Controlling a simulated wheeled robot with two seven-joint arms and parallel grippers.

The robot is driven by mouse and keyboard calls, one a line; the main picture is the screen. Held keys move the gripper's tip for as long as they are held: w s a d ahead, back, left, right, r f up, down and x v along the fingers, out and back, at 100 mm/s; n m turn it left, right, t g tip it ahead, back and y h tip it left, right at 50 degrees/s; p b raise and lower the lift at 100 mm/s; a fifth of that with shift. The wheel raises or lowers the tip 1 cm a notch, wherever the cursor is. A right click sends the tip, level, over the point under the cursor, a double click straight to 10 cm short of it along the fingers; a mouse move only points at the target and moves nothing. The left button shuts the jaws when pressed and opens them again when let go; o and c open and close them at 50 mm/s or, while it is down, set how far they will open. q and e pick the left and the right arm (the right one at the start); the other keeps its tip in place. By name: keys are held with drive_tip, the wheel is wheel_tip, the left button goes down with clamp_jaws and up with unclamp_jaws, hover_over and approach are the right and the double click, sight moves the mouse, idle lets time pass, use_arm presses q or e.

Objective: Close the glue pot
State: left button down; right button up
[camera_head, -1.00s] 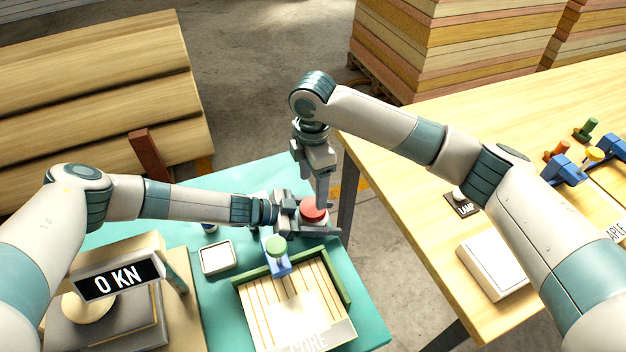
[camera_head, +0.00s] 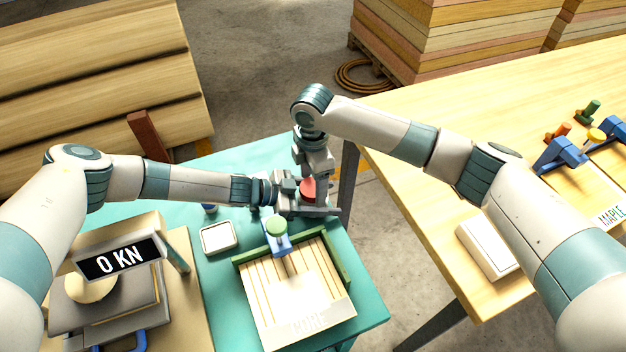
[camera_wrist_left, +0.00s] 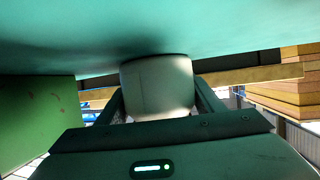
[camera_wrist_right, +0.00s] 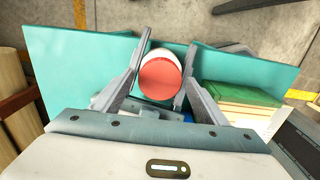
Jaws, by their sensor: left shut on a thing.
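The glue pot is a white cylinder (camera_wrist_left: 158,90) with a red lid (camera_head: 308,188) at its top, over the back right of the teal table. My left gripper (camera_head: 290,197) is shut around the pot's body; its fingers flank it in the left wrist view. My right gripper (camera_wrist_right: 170,45) points down over the pot, with its open fingers on either side of the red lid (camera_wrist_right: 160,78). Some white of the pot shows beyond the lid there. Whether the lid is fully seated cannot be told.
On the teal table (camera_head: 365,298) are a small white tray (camera_head: 218,237), and a green-edged veneer tray (camera_head: 343,268) with a blue clamp (camera_head: 277,241) in front of my left gripper. A wooden table (camera_head: 415,205) stands right.

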drive_tip(key=c, duration=1)
drive_tip(key=shift+c, duration=0.2)
drive_tip(key=m, duration=0.9)
drive_tip(key=shift+m, duration=0.4)
drive_tip(key=o, duration=1.2)
drive_tip(key=shift+s, duration=0.1)
